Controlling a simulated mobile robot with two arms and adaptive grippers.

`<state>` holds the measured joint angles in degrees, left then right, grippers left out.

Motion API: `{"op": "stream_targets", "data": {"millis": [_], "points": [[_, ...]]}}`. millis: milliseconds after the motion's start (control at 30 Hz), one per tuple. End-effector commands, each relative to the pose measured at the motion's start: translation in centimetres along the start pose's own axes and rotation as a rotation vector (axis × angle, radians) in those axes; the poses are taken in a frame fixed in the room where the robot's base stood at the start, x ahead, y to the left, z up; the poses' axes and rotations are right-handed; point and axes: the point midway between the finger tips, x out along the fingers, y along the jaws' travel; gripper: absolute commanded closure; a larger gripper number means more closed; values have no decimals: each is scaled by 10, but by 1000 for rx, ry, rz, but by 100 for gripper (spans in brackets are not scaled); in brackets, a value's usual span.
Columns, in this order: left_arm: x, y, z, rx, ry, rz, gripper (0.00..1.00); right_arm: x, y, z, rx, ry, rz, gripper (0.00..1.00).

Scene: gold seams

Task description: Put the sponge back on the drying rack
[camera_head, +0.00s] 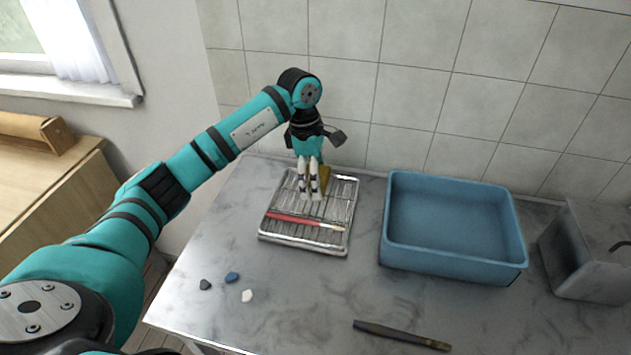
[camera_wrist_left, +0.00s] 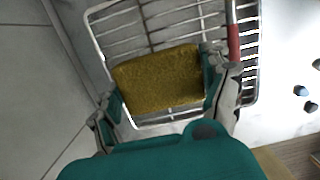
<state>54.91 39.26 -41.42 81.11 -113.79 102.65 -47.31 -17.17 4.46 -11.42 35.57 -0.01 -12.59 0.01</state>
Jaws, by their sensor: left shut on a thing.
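The yellow sponge (camera_wrist_left: 158,80) sits between the two fingers of my left gripper (camera_wrist_left: 166,95) in the left wrist view. My left gripper (camera_head: 309,195) is shut on it. In the head view only a strip of the sponge (camera_head: 325,179) shows beside the fingers. The metal wire drying rack (camera_head: 283,240) stands on the grey marbled counter, and it also shows in the left wrist view (camera_wrist_left: 136,22). The gripper and sponge are over the back part of the rack. I cannot tell whether the sponge touches the wires. My right gripper is not in view.
A red-handled brush (camera_head: 295,219) lies across the rack. A blue basin (camera_head: 455,262) stands to the right, with a grey box-like object (camera_head: 590,255) beyond it. A dark tool (camera_head: 402,335) and several small pebbles (camera_head: 232,277) lie in front. The tiled wall is close behind.

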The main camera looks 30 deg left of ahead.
Motion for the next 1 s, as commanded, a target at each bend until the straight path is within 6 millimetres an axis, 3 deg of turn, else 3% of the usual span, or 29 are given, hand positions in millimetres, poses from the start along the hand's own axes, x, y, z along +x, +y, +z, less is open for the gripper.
{"op": "stream_targets", "data": {"millis": [167,533,567,667,1000], "points": [[22,-1,-3,0,0,-3,46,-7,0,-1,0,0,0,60],[28,0,-4,0,1,-1,46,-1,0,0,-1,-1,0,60],[26,0,-4,0,0,-1,16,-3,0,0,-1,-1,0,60],[26,0,-4,0,0,-1,3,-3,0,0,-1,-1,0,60],[22,0,-3,0,0,-1,0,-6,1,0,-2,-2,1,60]]}}
